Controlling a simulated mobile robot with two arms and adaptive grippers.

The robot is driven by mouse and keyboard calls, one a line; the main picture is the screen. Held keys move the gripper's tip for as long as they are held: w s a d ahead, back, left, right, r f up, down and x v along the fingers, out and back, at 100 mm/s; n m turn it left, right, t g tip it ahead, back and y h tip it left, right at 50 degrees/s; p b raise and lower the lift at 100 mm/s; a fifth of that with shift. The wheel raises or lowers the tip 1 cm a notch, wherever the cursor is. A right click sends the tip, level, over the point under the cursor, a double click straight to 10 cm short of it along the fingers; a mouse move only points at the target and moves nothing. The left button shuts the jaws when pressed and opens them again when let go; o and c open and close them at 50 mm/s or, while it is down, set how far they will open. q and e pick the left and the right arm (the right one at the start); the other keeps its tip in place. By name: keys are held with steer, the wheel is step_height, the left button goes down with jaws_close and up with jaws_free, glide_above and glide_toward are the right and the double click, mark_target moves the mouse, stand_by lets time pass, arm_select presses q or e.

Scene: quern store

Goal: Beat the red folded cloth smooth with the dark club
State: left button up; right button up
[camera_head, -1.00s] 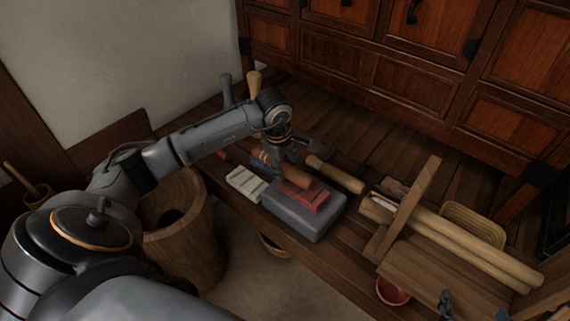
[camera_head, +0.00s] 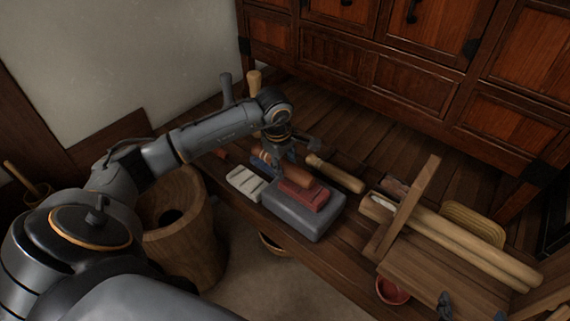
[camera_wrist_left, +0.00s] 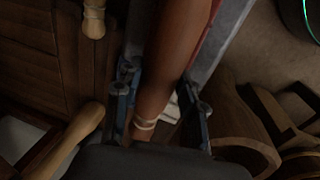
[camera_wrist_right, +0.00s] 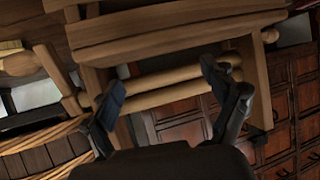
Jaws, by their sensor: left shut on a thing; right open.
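My left gripper (camera_head: 284,160) is shut on the dark club (camera_head: 296,175), a reddish-brown rod. The club lies low over the red folded cloth (camera_head: 305,196), covering its far side; I cannot tell whether they touch. The cloth lies on a grey block (camera_head: 300,218). In the left wrist view the club (camera_wrist_left: 172,60) runs between my left fingers (camera_wrist_left: 162,98), with a pale band near its handle end. A strip of the grey block (camera_wrist_left: 222,40) shows beside it. My right gripper (camera_wrist_right: 168,88) is open and empty; its fingertips show at the bottom right of the head view (camera_head: 474,309).
Pale folded cloth (camera_head: 246,184) lies left of the block. A light wooden club (camera_head: 338,175) lies behind it. A wooden stand with rollers (camera_head: 470,245), a yellow basket (camera_head: 485,212) and a red bowl (camera_head: 392,291) are at right. A wooden tub (camera_head: 190,240) stands at left.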

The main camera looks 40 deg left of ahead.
arm_select(q)
step_height(320, 180, up, 3)
steer(key=shift+f+p, duration=0.1)
steer(key=shift+p, duration=0.7)
arm_select(e)
steer(key=s+d+f+g+h, duration=0.1)
steer(key=s+d+f+g, duration=0.1)
steer(key=s+f+g, duration=0.3)
steer(key=shift+s+d+f, duration=0.25)
steer(key=shift+s+d, duration=0.05)
steer(key=shift+s, duration=0.6)
